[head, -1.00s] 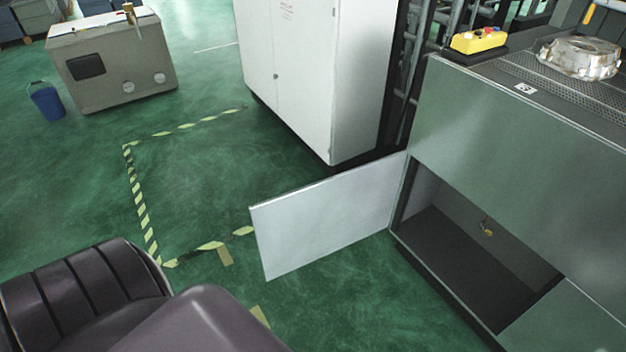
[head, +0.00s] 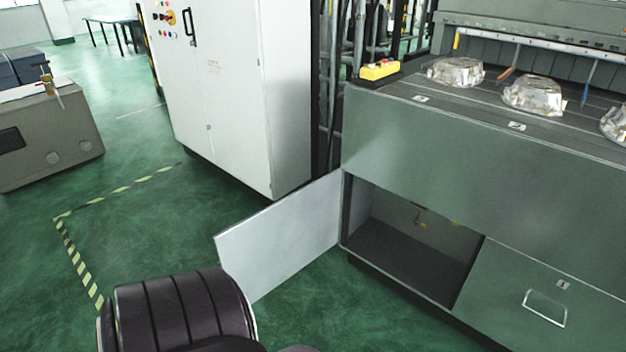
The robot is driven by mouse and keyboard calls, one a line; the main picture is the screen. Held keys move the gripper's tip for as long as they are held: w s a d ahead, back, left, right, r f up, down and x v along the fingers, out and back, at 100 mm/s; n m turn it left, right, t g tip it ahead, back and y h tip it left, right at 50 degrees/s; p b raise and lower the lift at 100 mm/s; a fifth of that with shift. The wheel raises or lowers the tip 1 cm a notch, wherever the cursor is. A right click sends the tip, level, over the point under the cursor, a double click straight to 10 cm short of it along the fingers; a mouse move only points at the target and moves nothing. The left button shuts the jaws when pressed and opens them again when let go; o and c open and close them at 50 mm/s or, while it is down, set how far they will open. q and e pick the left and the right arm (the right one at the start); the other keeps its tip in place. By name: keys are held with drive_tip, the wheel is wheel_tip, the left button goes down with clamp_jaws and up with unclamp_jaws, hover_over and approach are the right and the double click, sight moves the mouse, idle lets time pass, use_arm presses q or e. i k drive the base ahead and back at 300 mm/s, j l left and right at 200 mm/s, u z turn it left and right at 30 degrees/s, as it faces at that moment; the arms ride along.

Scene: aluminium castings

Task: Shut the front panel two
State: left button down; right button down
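An open front panel (head: 282,236), a plain pale sheet, stands out to the left from the green machine cabinet (head: 480,165). It is hinged at the left edge of a dark, open compartment (head: 408,262). A small brass-coloured fitting (head: 420,218) shows inside. No number can be read on the open panel's visible face. To the right, a closed panel (head: 500,295) has a handle and a small label that seems to read 1. Neither gripper is in view; only dark, rounded parts of my own arm show at the bottom.
Several shiny castings, one at the left (head: 455,71), lie on the cabinet's top beside a yellow control box (head: 379,70). A white electrical cabinet (head: 235,95) stands behind the open panel. Green floor with striped tape (head: 78,265) is clear to the left.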

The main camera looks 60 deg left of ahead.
sight(261, 252)
drive_tip(key=j+z, duration=0.1)
drive_tip(key=j, duration=0.4)
drive_tip(key=k+j+z, duration=0.15)
drive_tip(key=j, duration=0.35)
drive_tip(key=j+z, duration=0.1)
drive_tip(key=j, duration=0.4)
drive_tip(key=k+j+z, duration=0.1)
drive_tip(key=j, duration=0.35)
drive_tip(key=k+j, duration=0.1)
drive_tip(key=j, duration=0.35)
drive_tip(key=k+j, duration=0.1)
drive_tip(key=j, duration=0.3)
drive_tip(key=k+j, duration=0.15)
drive_tip(key=j, duration=0.3)
drive_tip(key=k+j, duration=0.1)
drive_tip(key=j, duration=0.35)
drive_tip(key=k+j, duration=0.1)
drive_tip(key=j, duration=0.3)
drive_tip(key=k+j, duration=0.1)
drive_tip(key=j, duration=0.35)
drive_tip(key=k+j+z, duration=0.1)
drive_tip(key=j, duration=0.2)
drive_tip(key=k+j, duration=0.1)
drive_tip(key=j, duration=0.2)
drive_tip(key=i+z, duration=0.05)
